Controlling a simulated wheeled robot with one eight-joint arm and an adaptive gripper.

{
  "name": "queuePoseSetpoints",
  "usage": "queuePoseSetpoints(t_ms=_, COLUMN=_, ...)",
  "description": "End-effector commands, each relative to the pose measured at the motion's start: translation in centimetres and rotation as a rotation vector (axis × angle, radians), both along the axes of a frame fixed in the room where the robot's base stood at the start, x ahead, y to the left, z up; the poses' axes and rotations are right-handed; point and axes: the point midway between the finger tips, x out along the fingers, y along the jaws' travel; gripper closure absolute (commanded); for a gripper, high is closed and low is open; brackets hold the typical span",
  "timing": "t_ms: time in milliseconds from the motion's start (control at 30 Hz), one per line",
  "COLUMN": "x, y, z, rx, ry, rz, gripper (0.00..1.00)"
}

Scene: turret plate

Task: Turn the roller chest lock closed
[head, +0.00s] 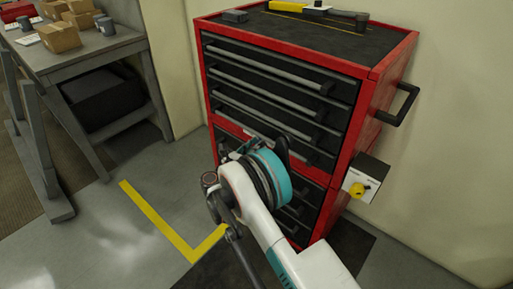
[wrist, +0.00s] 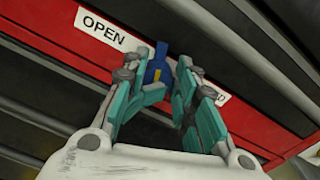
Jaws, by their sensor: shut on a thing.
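The red roller chest (head: 366,125) stands against the wall in the head view, with dark drawers and grey handles. In the wrist view a blue lock knob (wrist: 159,70) with a yellow mark sits on the chest's red band. A white OPEN label (wrist: 101,28) is to its left. A second label (wrist: 217,96) to its right is mostly hidden by a finger. My gripper (wrist: 172,76), with teal fingers, is shut on the knob, one finger on each side. In the head view my arm hides the knob.
A grey workbench (head: 80,55) with cardboard boxes (head: 60,37) stands at the left. Floor with a yellow line (head: 155,218) is open at the left.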

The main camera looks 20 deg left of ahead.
Motion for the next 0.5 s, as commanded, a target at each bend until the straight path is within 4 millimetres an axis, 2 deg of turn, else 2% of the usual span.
queuePoseSetpoints(t_ms=33, x=-0.02, y=-0.63, z=-0.53, rx=0.006, ry=0.008, rz=-0.014, gripper=0.97)
queuePoseSetpoints(t_ms=500, x=-0.04, y=-0.87, z=-0.77, rx=0.064, ry=-0.015, rz=-0.018, gripper=0.97)
